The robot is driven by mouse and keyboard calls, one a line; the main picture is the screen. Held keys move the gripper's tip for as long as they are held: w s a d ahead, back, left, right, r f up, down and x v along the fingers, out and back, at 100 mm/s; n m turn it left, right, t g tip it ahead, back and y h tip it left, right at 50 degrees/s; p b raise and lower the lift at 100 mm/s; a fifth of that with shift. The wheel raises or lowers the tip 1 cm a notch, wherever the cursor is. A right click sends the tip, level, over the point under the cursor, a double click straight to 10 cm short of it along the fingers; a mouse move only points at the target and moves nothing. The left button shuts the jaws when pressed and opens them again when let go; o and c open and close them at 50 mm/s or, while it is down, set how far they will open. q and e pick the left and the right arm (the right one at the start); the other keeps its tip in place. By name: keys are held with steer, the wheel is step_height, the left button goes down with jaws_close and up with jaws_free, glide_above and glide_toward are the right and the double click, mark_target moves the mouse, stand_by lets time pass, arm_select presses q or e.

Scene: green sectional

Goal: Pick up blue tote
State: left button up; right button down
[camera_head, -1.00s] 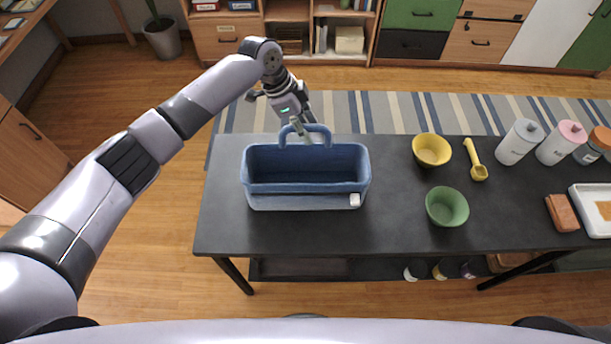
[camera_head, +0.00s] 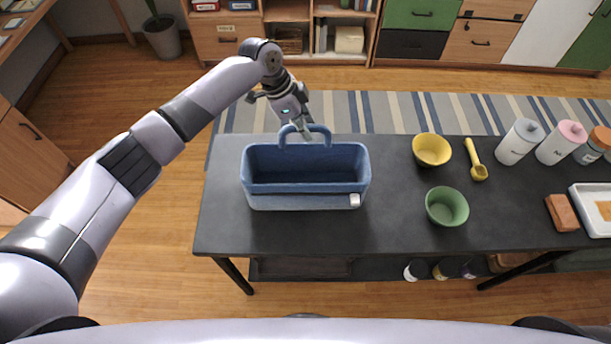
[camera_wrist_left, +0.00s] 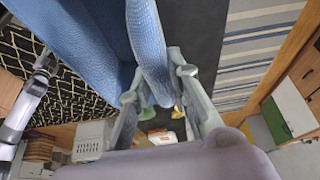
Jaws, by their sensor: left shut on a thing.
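The blue tote (camera_head: 300,203) stands upright on the left part of the dark table, with a looped handle (camera_head: 322,130) at its far side. A small white tag is on its front right corner. My left gripper (camera_head: 303,130) reaches over the table's far edge and is shut on the tote's handle. In the left wrist view the two fingers of the left gripper (camera_wrist_left: 160,88) sit on either side of the blue handle (camera_wrist_left: 150,50), with the tote's body (camera_wrist_left: 80,35) to the left. My right gripper is not in view.
The dark table (camera_head: 390,215) also holds a yellow bowl (camera_head: 431,150), a green bowl (camera_head: 447,207), a yellow scoop (camera_head: 475,160), several bottles, a brown block (camera_head: 562,212) and a white tray (camera_head: 580,215). A striped rug (camera_head: 370,112) lies behind the table.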

arm_select(q)
jaws_close()
steer(key=shift+r, duration=0.2)
steer(key=shift+r, duration=0.2)
step_height(320, 180, up, 20)
steer(key=b, duration=0.3)
steer(key=shift+b, duration=0.35)
